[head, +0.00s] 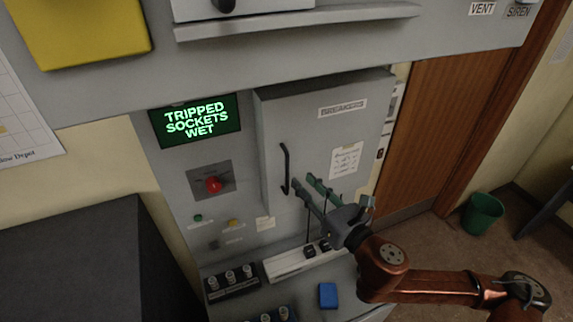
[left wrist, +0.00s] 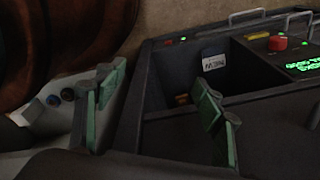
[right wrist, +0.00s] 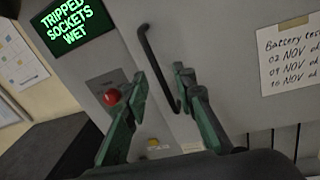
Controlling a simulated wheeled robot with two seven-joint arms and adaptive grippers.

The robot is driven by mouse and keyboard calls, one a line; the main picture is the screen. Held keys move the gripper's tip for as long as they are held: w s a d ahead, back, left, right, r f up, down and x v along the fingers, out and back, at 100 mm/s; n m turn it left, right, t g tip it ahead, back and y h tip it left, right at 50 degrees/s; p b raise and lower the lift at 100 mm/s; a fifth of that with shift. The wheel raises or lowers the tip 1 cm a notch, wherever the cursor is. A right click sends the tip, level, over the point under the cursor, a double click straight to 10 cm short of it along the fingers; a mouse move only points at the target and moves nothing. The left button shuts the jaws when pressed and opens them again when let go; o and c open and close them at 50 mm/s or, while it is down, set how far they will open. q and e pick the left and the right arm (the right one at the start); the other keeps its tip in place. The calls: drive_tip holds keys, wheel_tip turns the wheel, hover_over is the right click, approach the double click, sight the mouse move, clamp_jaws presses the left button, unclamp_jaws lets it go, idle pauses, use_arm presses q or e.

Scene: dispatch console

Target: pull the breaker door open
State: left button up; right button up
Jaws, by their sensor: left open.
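The breaker door (head: 305,120) is a grey panel labelled BREAKERS, standing out from the console wall. I cannot tell if it is fully closed. Its black bar handle (head: 286,168) is near its left edge and also shows in the right wrist view (right wrist: 160,72). My right gripper (head: 303,181) is open just right of the handle's lower part in the head view. In the right wrist view the handle appears between its green fingers (right wrist: 160,78), with its lower end close to the right finger; contact is unclear. My left gripper (left wrist: 160,82) is open and empty over a dark console.
A green screen (head: 195,120) reads TRIPPED SOCKETS WET, above a red knob (head: 213,184). A shelf (head: 300,22) juts out above the door. Black switch blocks (head: 232,280) and a blue block (head: 328,295) lie below. A green bin (head: 483,213) stands right.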

sight(288, 166)
drive_tip(key=shift+n+y, duration=0.3)
drive_tip(key=shift+n, duration=0.6)
drive_tip(key=x, duration=0.2)
drive_tip(key=r+p+x, duration=0.1)
drive_tip(key=x, duration=0.5)
drive_tip(key=shift+s+a+r+p, duration=0.15)
drive_tip(key=shift+s+a+p, duration=0.1)
drive_tip(key=shift+p, duration=0.05)
clamp_jaws()
